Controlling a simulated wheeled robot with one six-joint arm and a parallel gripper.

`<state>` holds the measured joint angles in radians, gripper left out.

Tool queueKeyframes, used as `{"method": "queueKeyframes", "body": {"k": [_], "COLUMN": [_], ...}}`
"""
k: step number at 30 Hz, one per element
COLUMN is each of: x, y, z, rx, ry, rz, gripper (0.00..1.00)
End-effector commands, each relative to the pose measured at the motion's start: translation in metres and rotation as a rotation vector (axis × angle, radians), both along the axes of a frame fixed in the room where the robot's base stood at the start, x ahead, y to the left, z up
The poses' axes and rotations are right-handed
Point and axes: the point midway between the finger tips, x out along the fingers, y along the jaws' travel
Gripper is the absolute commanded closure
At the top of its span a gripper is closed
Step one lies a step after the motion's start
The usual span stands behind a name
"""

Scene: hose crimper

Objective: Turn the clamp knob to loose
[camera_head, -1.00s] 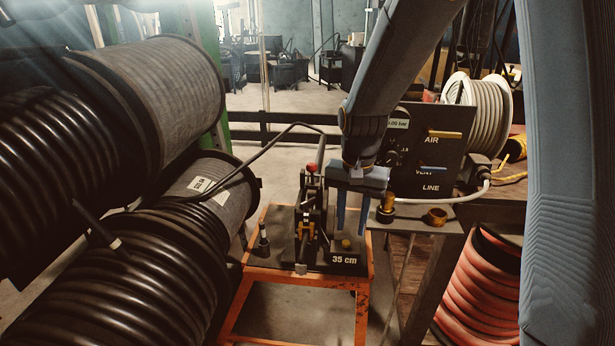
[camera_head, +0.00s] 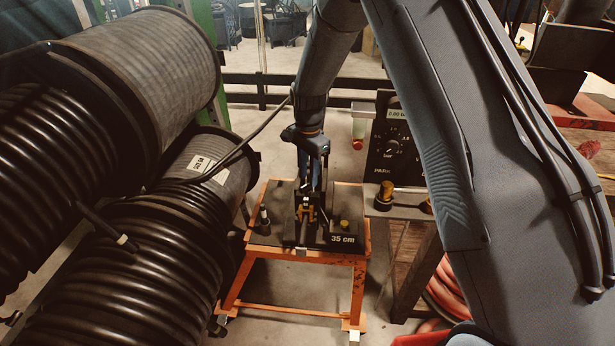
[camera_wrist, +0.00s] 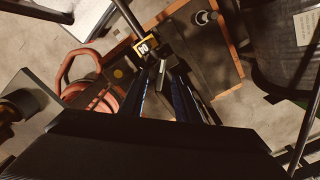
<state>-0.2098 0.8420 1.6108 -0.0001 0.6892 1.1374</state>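The clamp device stands on the orange-framed table (camera_head: 262,264), on a dark base with a "35 cm" label (camera_head: 343,239). A yellow part (camera_head: 306,212) sits at its front, and it also shows in the wrist view (camera_wrist: 143,47). A small yellow knob (camera_head: 345,224) stands to its right; I cannot tell which is the clamp knob. My gripper (camera_head: 310,185) is over the device, pointing down, and hides its upper part. In the wrist view its two blue fingers (camera_wrist: 170,72) are apart, with a dark part of the device between or behind them. I cannot tell whether they touch it.
Large black hose reels (camera_head: 130,260) fill the left. A control panel with a gauge (camera_head: 392,140) stands on the bench at right, with a brass fitting (camera_head: 385,192) before it. My arm covers much of the right.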

Motion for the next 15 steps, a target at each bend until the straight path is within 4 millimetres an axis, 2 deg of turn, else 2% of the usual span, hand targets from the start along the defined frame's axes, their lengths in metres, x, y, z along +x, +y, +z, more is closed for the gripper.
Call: {"method": "queueKeyframes", "body": {"k": [6,15], "x": [-0.001,0.000], "y": [0.001,0.003], "z": [-0.019,-0.024], "rx": [0.000,0.001], "ry": [0.000,-0.001], "rz": [0.003,0.004], "gripper": [0.70,0.70]}}
